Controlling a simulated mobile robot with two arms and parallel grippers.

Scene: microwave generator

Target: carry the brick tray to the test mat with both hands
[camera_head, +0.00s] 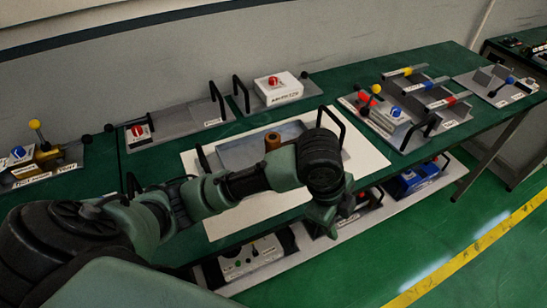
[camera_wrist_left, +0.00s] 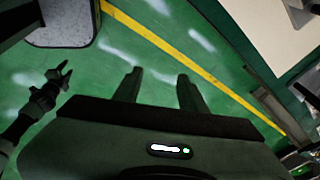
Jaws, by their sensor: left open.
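A shallow grey tray (camera_head: 235,153) with a black handle at each end stands on a white mat (camera_head: 368,158) in the middle of the green table. A brown cylindrical piece (camera_head: 272,140) shows in the tray. My left arm crosses in front and hides the tray's near side. My left gripper (camera_head: 325,215) hangs by the front table edge, apart from the tray. In the left wrist view its two fingers (camera_wrist_left: 158,90) are spread, with green floor between them. My right gripper (camera_wrist_left: 61,75) shows small at the left of that view, its fingers apart and empty over the floor.
Grey plates with knobs, levers and handles line the table's back, such as the red-knob one (camera_head: 138,131) and a white box (camera_head: 278,88). A red-and-blue unit (camera_head: 392,114) stands right of the mat. A lower shelf holds a blue device (camera_head: 412,180). The floor (camera_head: 480,220) at right is clear.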

